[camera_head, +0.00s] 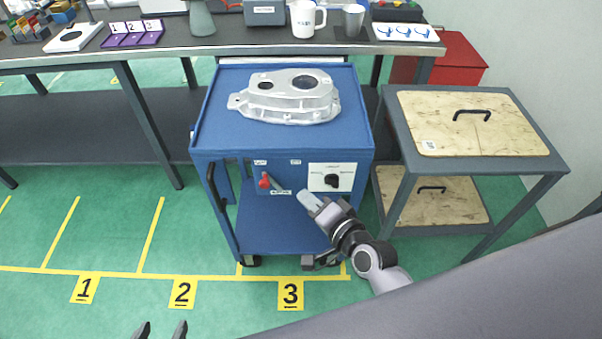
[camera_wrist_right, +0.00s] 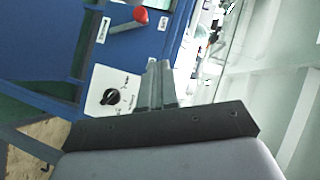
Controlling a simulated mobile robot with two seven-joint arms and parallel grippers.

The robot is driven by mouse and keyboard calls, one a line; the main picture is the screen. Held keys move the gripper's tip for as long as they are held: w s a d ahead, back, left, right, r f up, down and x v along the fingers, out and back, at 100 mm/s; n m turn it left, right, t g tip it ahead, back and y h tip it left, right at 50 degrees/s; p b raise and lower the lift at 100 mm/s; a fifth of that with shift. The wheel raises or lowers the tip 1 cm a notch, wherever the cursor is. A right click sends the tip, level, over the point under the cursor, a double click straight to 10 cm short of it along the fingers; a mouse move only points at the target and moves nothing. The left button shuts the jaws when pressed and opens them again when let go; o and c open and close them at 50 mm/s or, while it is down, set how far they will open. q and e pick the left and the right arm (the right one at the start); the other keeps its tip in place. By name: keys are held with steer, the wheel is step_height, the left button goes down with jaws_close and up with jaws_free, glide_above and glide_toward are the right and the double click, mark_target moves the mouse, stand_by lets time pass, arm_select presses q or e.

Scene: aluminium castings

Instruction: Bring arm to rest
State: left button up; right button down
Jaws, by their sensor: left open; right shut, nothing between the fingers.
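My right arm reaches in from the lower right in the head view. Its gripper (camera_head: 309,200) is shut and empty in front of the blue cart's front panel, just below the red-handled lever (camera_head: 266,181) and the white dial plate with a black knob (camera_head: 332,179). In the right wrist view the shut fingers (camera_wrist_right: 160,84) are beside the dial plate (camera_wrist_right: 110,91); I cannot tell whether they touch the panel. My left gripper (camera_head: 162,331) shows only its two fingertips at the bottom edge, apart and empty, over the green floor.
The blue cart (camera_head: 218,135) bears an aluminium casting (camera_head: 289,97). A grey side table (camera_head: 391,118) with wooden boards stands to its right. A long workbench (camera_head: 190,45) with cups and trays runs behind. A red box (camera_head: 462,58) stands behind the side table. The floor left of the cart is clear.

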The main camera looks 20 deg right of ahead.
steer(key=s+d+f+n+g+h, duration=0.1)
steer(key=s+d+f+n+g, duration=0.1)
steer(key=s+n, duration=0.4)
steer(key=s+d+f+n+g+h, duration=0.1)
steer(key=s+d+f+n, duration=0.3)
steer(key=s, duration=0.6)
step_height(320, 180, down, 2)
steer(key=n, duration=0.2)
steer(key=shift+d+n+g, duration=0.25)
steer(key=shift+n+g, duration=0.05)
steer(key=shift+g, duration=0.1)
